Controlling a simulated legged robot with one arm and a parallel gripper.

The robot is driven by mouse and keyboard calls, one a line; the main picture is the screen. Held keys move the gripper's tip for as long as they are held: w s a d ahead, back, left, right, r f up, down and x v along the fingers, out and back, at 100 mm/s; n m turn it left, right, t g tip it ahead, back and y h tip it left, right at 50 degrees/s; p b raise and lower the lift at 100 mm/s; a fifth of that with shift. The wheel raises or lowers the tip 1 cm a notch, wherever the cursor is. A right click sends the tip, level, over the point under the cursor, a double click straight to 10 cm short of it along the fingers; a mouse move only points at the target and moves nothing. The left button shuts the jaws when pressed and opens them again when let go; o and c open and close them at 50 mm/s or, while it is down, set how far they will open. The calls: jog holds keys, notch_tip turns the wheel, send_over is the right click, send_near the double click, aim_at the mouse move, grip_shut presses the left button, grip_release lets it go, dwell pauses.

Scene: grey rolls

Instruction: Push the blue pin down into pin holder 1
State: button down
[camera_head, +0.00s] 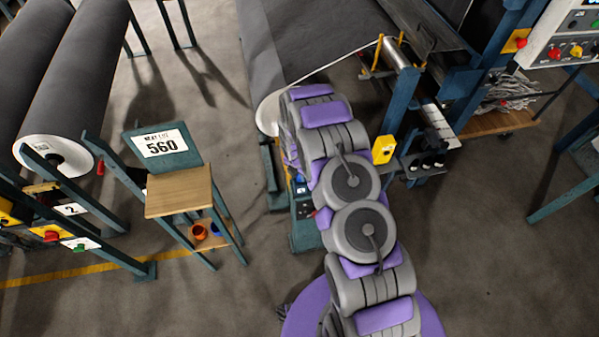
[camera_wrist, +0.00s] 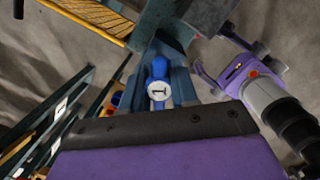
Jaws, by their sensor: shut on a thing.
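The blue pin (camera_wrist: 160,67) shows in the wrist view, just beyond the dark edge of my gripper (camera_wrist: 155,120). A round white label with a 1 sits directly below its top. The teal frame of pin holder 1 (camera_wrist: 177,60) surrounds it. My gripper is shut on the blue pin, though its jaw hides the contact and the pin's lower end. I cannot tell how deep the pin sits. In the head view my arm covers the gripper and the pin, and a teal stand (camera_head: 303,235) shows beside the arm.
A large grey roll (camera_head: 310,35) lies behind my arm. A wooden-topped stand (camera_head: 178,192) with a 560 sign (camera_head: 162,145) is at left. A yellow box (camera_head: 383,149) and a teal machine frame (camera_head: 400,105) stand close to the arm's right. The front floor is clear.

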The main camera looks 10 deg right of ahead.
jog(key=shift+f, duration=0.55)
jog(key=c, duration=0.8)
grip_release()
jog(key=shift+r, duration=0.1)
jog(key=shift+s+a+r, duration=0.25)
jog(key=shift+r, duration=2.6)
jog(key=shift+s+a+r, duration=0.25)
jog(key=shift+r, duration=2.55)
jog(key=shift+s+a+r, duration=0.25)
jog(key=shift+r, duration=2.6)
